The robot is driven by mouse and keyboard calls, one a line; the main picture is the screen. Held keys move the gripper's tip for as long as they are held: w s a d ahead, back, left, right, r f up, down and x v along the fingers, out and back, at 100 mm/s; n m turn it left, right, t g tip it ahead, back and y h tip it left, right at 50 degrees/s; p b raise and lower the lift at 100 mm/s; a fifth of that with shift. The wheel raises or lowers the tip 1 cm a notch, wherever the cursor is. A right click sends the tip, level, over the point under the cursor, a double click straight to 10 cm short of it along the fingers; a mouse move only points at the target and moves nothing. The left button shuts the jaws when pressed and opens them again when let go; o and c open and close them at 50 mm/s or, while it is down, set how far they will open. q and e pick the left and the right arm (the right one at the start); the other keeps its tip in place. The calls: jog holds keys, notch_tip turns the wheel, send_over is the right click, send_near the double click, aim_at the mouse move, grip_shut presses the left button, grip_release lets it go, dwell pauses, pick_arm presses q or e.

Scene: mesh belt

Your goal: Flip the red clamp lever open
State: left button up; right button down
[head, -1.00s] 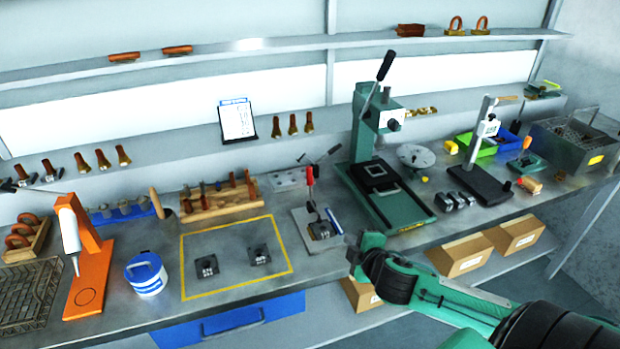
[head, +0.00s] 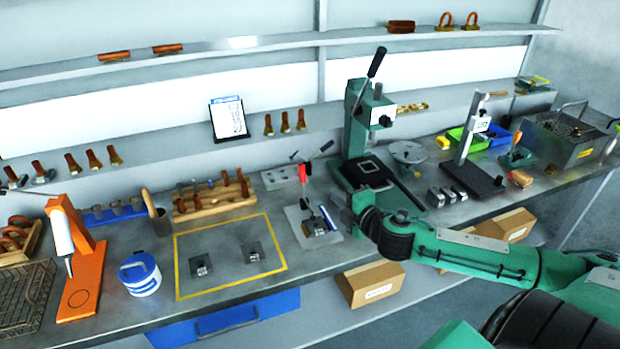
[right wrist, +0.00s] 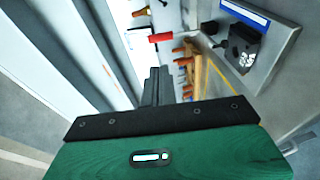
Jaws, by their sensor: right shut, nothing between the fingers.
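The red clamp lever (head: 304,172) stands upright on a small clamp fixture on the workbench, right of the yellow-outlined square. Its red grip also shows in the right wrist view (right wrist: 160,37), beyond my fingertips. The fixture's pale base plate (head: 297,229) carries dark blocks and a blue strip. My right gripper (head: 339,205) is just right of the fixture, partly hidden by my own wrist in the head view. In the right wrist view its fingers (right wrist: 156,83) are together and empty, apart from the lever. My left gripper is not in view.
A green press (head: 357,125) with a tall lever stands behind and right of the clamp. The yellow-outlined square (head: 190,232) holds two dark blocks. A wooden tool rack (head: 212,205) stands behind it. A cardboard box (head: 372,287) is below the bench edge.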

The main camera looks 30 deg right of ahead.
aim_at(304, 173)
jog(key=w+p, duration=0.1)
jog(key=w, duration=0.3)
jog(key=w+f+p, duration=0.1)
jog(key=w+p, duration=0.1)
jog(key=w, duration=0.2)
jog(key=w+f+p, duration=0.1)
jog(key=w, duration=0.3)
jog(key=shift+w+d, duration=0.15)
jog(key=shift+d, duration=0.05)
jog(key=shift+w+f+p, duration=0.15)
jog(key=shift+w+p, duration=0.15)
jog(key=shift+w, duration=0.35)
